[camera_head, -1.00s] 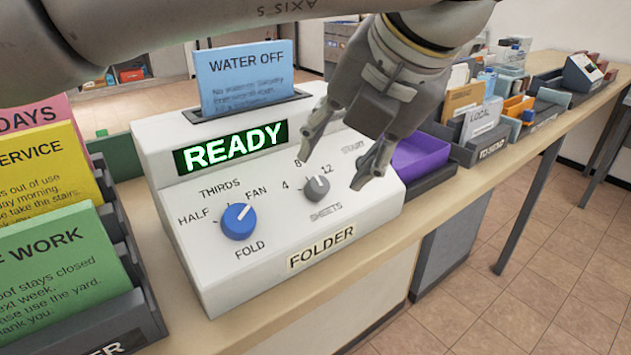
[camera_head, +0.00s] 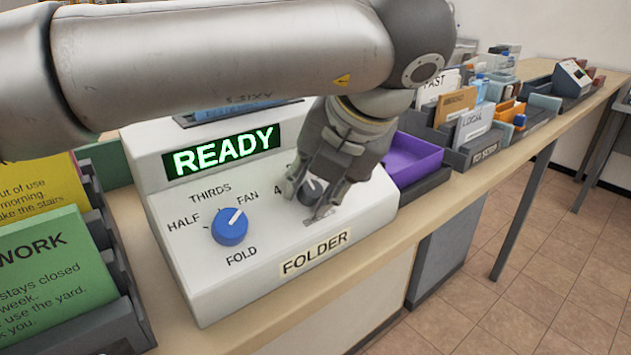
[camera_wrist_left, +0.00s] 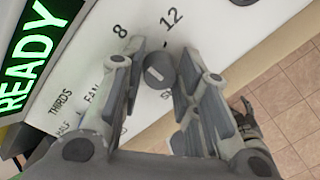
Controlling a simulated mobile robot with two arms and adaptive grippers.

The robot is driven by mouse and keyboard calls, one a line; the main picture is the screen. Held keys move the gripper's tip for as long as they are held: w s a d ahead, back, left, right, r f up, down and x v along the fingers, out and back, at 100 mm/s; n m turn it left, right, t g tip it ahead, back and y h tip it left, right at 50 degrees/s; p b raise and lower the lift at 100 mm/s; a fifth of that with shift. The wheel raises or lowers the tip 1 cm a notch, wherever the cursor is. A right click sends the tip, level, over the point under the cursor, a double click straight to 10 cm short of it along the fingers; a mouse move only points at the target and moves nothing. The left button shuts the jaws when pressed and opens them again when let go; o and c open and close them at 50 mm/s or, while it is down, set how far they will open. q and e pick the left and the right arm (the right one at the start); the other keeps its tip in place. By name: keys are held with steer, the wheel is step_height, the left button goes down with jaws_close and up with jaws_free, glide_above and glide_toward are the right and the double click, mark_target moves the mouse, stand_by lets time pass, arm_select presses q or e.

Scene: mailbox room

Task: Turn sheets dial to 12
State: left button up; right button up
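The grey sheets dial (camera_head: 311,190) is on the sloped white folder panel, right of the blue fold dial (camera_head: 230,226). My left gripper (camera_head: 303,206) is lowered over it, with one finger on each side. In the left wrist view the dial (camera_wrist_left: 159,72) sits between the fingertips (camera_wrist_left: 162,58), which are close to its sides; firm contact cannot be made out. The 8 and 12 marks (camera_wrist_left: 171,17) show beyond the dial. Its pointer setting is unclear. A dark gripper-like shape, apparently my right gripper (camera_wrist_left: 246,112), shows small at the right in that view.
The folder's display (camera_head: 222,152) reads READY in green. The blue dial's white line points toward FAN. Card holders with a green card (camera_head: 45,262) stand at left. A purple tray (camera_head: 413,160) is close by at right, with sorted mail beyond.

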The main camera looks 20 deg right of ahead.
arm_select(q)
steer(key=c, duration=0.5)
steer(key=shift+o, duration=0.2)
steer(key=shift+r+m, duration=0.1)
steer(key=shift+m, duration=0.2)
steer(key=shift+r+m+p, duration=0.1)
steer(key=shift+m+p, duration=1.1)
steer(key=shift+m, duration=0.4)
steer(key=m+p, duration=0.3)
steer(key=shift+m, duration=0.3)
steer(key=m+p, duration=0.2)
steer(key=m, duration=0.1)
steer(key=shift+d+m+g+y, duration=0.1)
steer(key=shift+m+g+y, duration=0.2)
steer(key=shift+m, duration=0.1)
steer(key=shift+f+m, duration=0.2)
steer(key=shift+m, duration=0.2)
arm_select(e)
step_height(320, 180, down, 18)
steer(key=s+g, duration=0.1)
steer(key=s, duration=0.1)
steer(key=shift+r+g, duration=0.25)
steer(key=shift+g, duration=0.15)
